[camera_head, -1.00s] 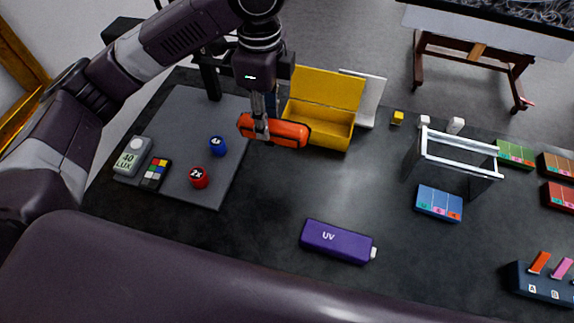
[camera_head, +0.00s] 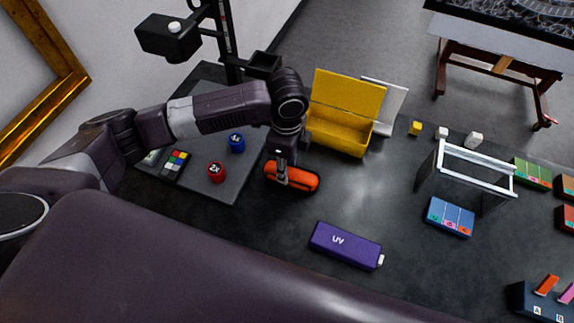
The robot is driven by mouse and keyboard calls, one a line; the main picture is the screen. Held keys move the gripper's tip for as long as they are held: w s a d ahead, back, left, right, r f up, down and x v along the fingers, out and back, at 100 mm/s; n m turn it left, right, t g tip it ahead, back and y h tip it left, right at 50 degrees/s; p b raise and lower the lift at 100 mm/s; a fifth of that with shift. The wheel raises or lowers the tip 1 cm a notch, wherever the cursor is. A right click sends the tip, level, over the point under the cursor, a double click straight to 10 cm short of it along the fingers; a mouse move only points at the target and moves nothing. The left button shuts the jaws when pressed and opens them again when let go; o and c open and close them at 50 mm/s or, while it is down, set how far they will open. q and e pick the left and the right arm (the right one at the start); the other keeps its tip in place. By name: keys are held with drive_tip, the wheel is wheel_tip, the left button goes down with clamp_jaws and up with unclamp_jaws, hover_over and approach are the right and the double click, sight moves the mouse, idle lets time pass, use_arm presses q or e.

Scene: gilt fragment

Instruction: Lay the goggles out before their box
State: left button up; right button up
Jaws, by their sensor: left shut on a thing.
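The orange goggles (camera_head: 304,181) are low over or on the dark table, in front of the open yellow box (camera_head: 337,137). I cannot tell whether they touch the table. My left gripper (camera_head: 282,178) comes down from above and is shut on the goggles near their left part, hiding some of them. The yellow box stands behind the goggles with its lid raised, and its inside looks empty. My right gripper is not in view.
A purple UV lamp (camera_head: 345,245) lies nearer to me. A grey board (camera_head: 232,186) with a red cylinder (camera_head: 217,172) and a blue cylinder (camera_head: 237,142) is on the left. The table between the goggles and the lamp is clear.

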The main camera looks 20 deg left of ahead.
use_arm(q)
drive_tip(key=shift+f, duration=0.2)
drive_tip(key=o, duration=1.2)
drive_tip(key=shift+c, duration=0.2)
wheel_tip(320, 180, up, 12)
drive_tip(key=b, duration=0.2)
drive_tip(key=shift+r, duration=0.1)
